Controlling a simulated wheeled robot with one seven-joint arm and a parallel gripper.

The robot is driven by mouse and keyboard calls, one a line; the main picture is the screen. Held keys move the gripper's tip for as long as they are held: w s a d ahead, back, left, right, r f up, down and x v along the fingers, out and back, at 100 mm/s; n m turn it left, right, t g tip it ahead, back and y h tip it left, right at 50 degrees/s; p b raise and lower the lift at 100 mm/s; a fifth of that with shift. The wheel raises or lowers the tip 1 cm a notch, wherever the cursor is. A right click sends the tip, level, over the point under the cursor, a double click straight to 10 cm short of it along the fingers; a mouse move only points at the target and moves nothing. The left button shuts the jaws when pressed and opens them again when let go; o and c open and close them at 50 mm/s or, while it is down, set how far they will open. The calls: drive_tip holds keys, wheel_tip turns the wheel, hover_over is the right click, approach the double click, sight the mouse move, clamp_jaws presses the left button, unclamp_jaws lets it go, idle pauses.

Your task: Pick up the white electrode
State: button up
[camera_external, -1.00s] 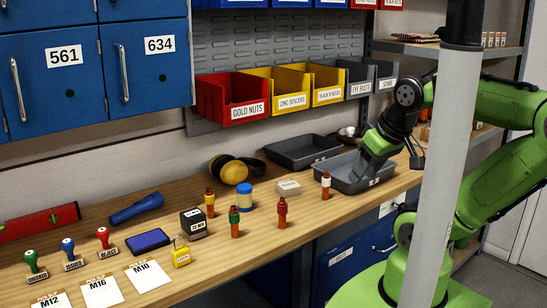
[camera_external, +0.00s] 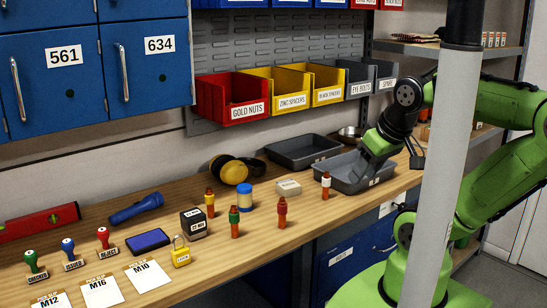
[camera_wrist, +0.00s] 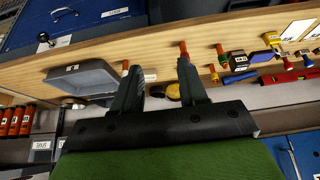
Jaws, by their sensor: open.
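The white electrode (camera_external: 326,186) stands upright on the wooden bench, a brown-orange piece with a white band, just left of the front grey tray. In the wrist view an orange-tipped piece beside the left fingertip appears to be this electrode (camera_wrist: 125,65), mostly hidden by the finger. My gripper (camera_wrist: 157,68) is open and empty, its fingers pointing toward the bench. In the external view my gripper (camera_external: 368,163) is over the front grey tray, right of the electrode and apart from it; its fingertips are hard to make out. A red electrode (camera_external: 282,213) stands to the left.
The front grey tray (camera_external: 350,185) and another grey tray (camera_external: 290,163) lie at the right. Green (camera_external: 234,222) and yellow (camera_external: 210,204) electrodes, a blue-lidded jar (camera_external: 245,197) and a pale box (camera_external: 288,188) stand nearby. Labelled bins (camera_external: 232,98) hang behind. Bare bench surrounds the white electrode's front.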

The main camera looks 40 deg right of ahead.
drive_tip(key=o, duration=0.3)
idle(0.4)
